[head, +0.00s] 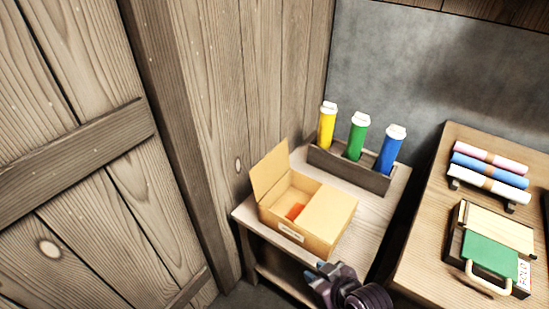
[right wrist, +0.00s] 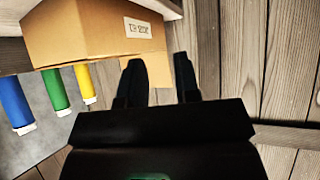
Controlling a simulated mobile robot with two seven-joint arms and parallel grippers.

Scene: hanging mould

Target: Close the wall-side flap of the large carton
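The large carton (head: 297,238) stands on a small wooden table. Its wall-side flap (head: 270,172) stands up, leaning toward the wooden wall. The opposite flap (head: 330,208) lies flat over the right half, and something orange-red (head: 294,211) shows inside the open half. My right gripper (head: 320,275) is at the table's front edge, short of the carton and apart from it. In the right wrist view its fingers (right wrist: 160,62) are spread and empty, with the carton (right wrist: 85,38) beyond them; a tan panel behind the fingers looks like the raised flap. My left gripper is not in view.
A rack (head: 350,173) with yellow, green and blue bottles stands behind the carton. The plank wall (head: 245,90) is close on the left. A second table at the right holds colored rolls (head: 488,177) and a green-and-tan box (head: 490,245).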

